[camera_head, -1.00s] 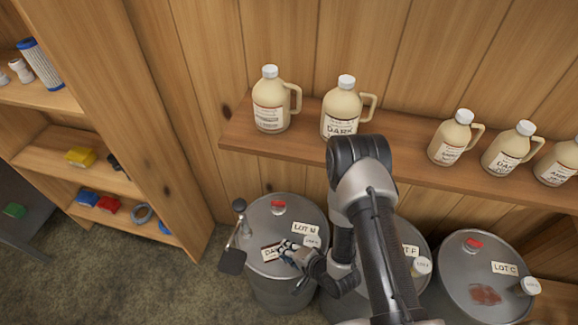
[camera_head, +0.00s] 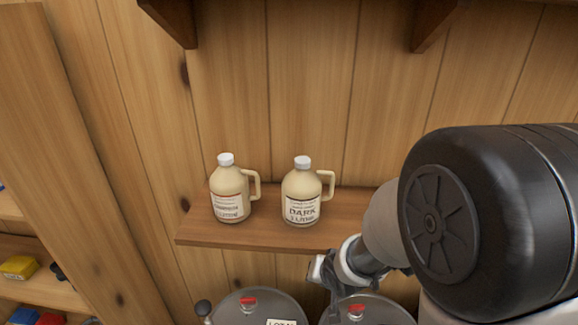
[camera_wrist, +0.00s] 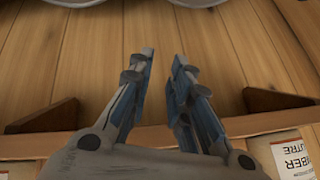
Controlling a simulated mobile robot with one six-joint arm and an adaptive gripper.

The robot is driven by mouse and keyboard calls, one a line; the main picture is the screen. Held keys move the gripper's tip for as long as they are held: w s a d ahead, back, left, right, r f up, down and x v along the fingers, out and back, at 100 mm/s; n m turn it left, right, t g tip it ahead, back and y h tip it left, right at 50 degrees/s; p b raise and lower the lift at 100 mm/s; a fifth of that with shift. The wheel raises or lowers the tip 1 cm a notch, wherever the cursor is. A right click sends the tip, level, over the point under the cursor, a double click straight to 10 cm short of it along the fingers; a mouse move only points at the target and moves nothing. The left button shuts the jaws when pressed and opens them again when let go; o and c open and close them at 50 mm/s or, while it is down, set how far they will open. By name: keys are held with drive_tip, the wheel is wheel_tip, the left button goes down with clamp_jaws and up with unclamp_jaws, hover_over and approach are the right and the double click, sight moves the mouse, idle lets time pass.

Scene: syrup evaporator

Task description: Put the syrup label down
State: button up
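My gripper (camera_wrist: 162,62) shows in the wrist view with its two blue-padded fingers apart and bare wall planks visible between them. Nothing shows between the fingers. In the head view my gripper (camera_head: 322,272) is low, just below the shelf's front edge and above the drums, partly hidden by my arm. No loose syrup label is visible in either current view.
Two cream jugs, one with a red-striped label (camera_head: 229,205) and one marked DARK (camera_head: 302,208), stand upright on the wooden shelf (camera_head: 260,232). A second drum (camera_head: 385,308) stands to the right. Shelving with a yellow item (camera_head: 18,267) is at the left. My arm hides the right side.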

drive_tip(key=s+d+r+h+b, duration=0.1)
drive_tip(key=s+d+r+b, duration=0.1)
drive_tip(key=s+d+r, duration=0.55)
drive_tip(key=s+r+n+g+b, duration=0.1)
drive_tip(key=s+r, duration=0.1)
drive_tip(key=s, duration=0.6)
drive_tip(key=s+r+n+g+b, duration=0.1)
drive_tip(key=s+r, duration=0.2)
drive_tip(key=s, duration=0.6)
drive_tip(key=shift+a+r+n, duration=0.25)
drive_tip(key=shift+a+n, duration=0.05)
drive_tip(key=shift+a, duration=0.1)
drive_tip(key=shift+c, duration=0.4)
